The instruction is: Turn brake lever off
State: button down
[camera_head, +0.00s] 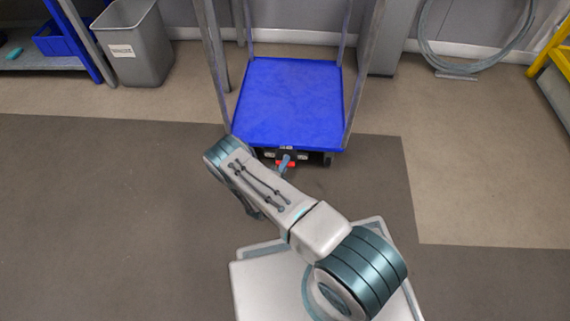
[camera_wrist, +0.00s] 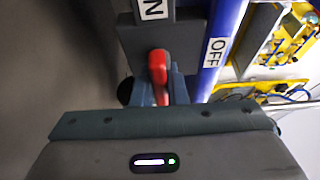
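The red brake lever (camera_wrist: 158,66) sticks out from a dark bracket on the cart in the wrist view. In the head view the lever (camera_head: 285,164) is a small red piece low on the front of the blue cart (camera_head: 290,103). My gripper (camera_wrist: 160,92) has its blue-grey fingers on both sides of the lever, closely spaced, and looks shut on it. The lever's lower end is hidden between the fingers. An ON label (camera_wrist: 153,9) lies at the top of the wrist view, and an OFF label (camera_wrist: 215,52) lies right of the lever.
A grey bin (camera_head: 134,45) stands at the back left beside a shelf with a blue crate (camera_head: 60,38). A coiled hose (camera_head: 473,40) hangs on the back wall. The floor on both sides of the cart is clear.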

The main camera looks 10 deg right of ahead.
jog(key=shift+m, duration=0.3)
jog(key=m+p, duration=0.1)
jog(key=m+y+p, duration=0.1)
jog(key=shift+r+m+g, duration=0.2)
jog(key=shift+m+g, duration=0.1)
jog(key=shift+m, duration=0.1)
jog(key=m+y+p, duration=0.2)
jog(key=m+p, duration=0.2)
jog(key=p, duration=0.1)
jog(key=shift+r+g+y, duration=0.1)
jog(key=shift+g+y, duration=0.2)
jog(key=shift+g, duration=0.1)
jog(key=m+y+p, duration=0.2)
jog(key=m+p, duration=0.1)
jog(key=p, duration=0.2)
jog(key=shift+m, duration=0.4)
jog(key=shift+f+m+t+y+p, duration=0.15)
jog(key=shift+m+y+p, duration=0.4)
jog(key=shift+p, duration=0.25)
jog(key=shift+f+m+t+y+p, duration=0.15)
jog(key=shift+m+y+p, duration=0.35)
jog(key=shift+p, duration=0.3)
jog(key=shift+m, duration=0.25)
jog(key=c, duration=1.4)
grip_release()
jog(key=shift+c, duration=0.2)
